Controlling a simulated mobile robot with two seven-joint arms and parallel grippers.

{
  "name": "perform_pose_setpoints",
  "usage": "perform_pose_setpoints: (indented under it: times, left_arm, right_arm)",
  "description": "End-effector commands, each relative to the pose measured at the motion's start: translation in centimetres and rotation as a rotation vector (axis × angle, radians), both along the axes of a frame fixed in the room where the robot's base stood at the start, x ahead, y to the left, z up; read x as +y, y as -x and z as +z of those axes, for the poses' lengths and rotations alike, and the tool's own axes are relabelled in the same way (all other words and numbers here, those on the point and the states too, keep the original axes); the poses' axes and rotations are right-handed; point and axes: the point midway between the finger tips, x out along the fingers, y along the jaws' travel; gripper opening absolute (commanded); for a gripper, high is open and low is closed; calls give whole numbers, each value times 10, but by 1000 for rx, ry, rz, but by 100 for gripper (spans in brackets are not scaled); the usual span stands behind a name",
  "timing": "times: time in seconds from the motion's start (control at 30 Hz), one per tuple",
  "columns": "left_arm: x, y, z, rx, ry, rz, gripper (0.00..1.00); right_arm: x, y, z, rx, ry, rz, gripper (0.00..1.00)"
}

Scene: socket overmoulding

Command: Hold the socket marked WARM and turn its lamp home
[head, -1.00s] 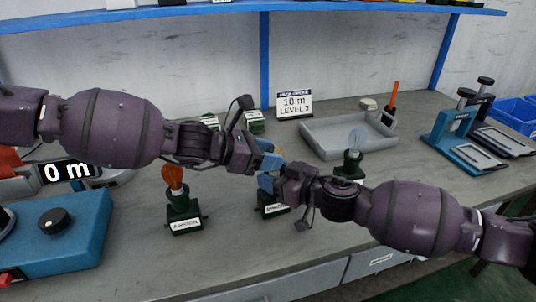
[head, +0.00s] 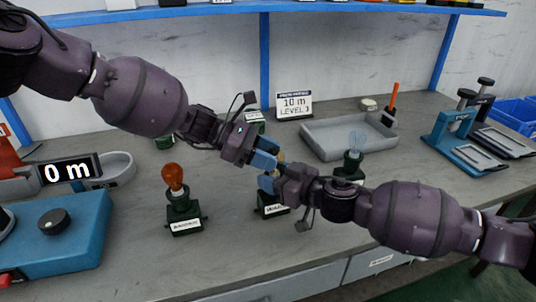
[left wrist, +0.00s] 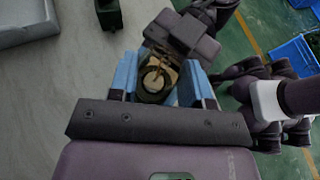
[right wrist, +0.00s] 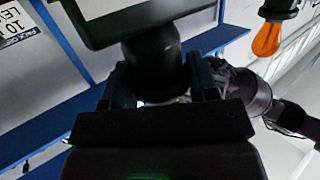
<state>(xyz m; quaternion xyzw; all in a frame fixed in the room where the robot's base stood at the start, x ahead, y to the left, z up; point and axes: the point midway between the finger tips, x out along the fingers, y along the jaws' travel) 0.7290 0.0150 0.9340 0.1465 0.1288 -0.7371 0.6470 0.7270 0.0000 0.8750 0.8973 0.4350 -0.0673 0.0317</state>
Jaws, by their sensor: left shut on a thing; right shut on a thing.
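The middle dark green socket (head: 272,211) stands on the bench, its label too small and covered to read. My right gripper (head: 268,184) is shut on its neck; the neck (right wrist: 155,62) shows between the fingers in the right wrist view. My left gripper (head: 265,158) is shut on a yellowish lamp (head: 281,157) right above the socket. In the left wrist view the lamp's round end (left wrist: 156,78) sits between the blue fingers. The joint between lamp and socket is hidden, so I cannot tell how deep the lamp sits.
A socket with an orange lamp (head: 173,178) stands to the left, and one with a clear lamp (head: 357,141) to the right. A grey tray (head: 335,143), a "10 m LEVEL" sign (head: 294,105) and a blue press (head: 452,130) are behind. A blue box with a knob (head: 70,245) is front left.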

Motion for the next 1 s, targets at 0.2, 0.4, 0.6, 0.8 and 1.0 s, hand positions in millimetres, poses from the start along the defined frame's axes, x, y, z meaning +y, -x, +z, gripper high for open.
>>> perform_pose_setpoints:
  times: [0.2,0.4,0.6,0.8,1.0]
  left_arm:
    - [-3,-4,1,-5,0,-203,21]
    - [-5,-7,1,-5,1,-388,21]
    - [-6,-8,2,-6,2,-548,21]
    - [-7,-10,3,-5,4,-672,21]
    - [-8,-11,3,-5,4,-770,21]
  right_arm:
    - [1,1,0,0,0,3,27]
    - [1,1,-1,1,1,2,27]
    - [1,1,-1,1,1,2,27]
    - [0,1,-2,2,2,2,27]
    - [0,1,-3,4,3,1,27]
